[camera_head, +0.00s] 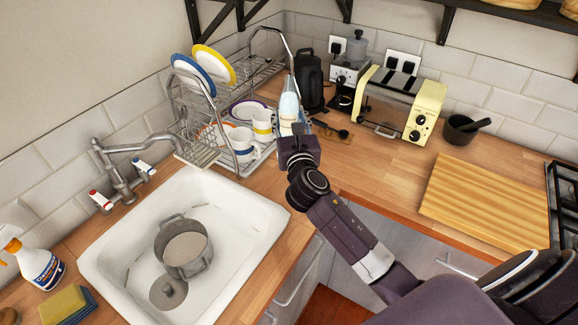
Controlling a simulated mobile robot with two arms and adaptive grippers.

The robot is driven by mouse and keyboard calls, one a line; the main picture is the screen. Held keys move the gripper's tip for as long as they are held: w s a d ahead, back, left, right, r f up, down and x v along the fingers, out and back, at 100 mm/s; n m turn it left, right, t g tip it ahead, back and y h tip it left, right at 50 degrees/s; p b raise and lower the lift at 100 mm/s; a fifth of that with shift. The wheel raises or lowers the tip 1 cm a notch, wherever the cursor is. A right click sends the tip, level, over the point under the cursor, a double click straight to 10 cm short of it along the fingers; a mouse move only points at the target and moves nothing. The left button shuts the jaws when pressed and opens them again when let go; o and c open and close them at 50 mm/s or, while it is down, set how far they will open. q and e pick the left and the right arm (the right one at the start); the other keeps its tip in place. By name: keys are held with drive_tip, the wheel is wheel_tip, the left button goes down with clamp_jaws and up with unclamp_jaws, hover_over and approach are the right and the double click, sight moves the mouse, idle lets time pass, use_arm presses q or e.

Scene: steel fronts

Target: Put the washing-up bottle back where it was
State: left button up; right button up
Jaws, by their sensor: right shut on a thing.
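The washing-up bottle (289,103) is white and light blue and stands roughly upright at the right end of the dish rack. My right gripper (293,127) is shut on it from the near side. The gripper hides the bottle's lower part, so I cannot tell whether its base touches anything. My left gripper is not in view.
The dish rack (191,118) holds plates and mugs. The white sink (243,212) contains a pot (184,247). A spray bottle (42,262) and sponge (66,305) are at left. A black grinder, cream toaster (402,100), mortar (460,130) and chopping board (490,203) line the right counter.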

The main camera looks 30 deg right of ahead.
drive_tip(key=shift+f+b, duration=3.5)
drive_tip(key=shift+f, duration=6.3)
drive_tip(key=shift+f, duration=0.1)
drive_tip(key=o, duration=1.4)
drive_tip(key=shift+f, duration=0.1)
drive_tip(key=shift+r, duration=0.2)
drive_tip(key=b+v, duration=0.1)
drive_tip(key=v, duration=1)
drive_tip(key=shift+f, duration=0.15)
drive_tip(key=shift+s+a, duration=0.2)
drive_tip(key=shift+s, duration=0.35)
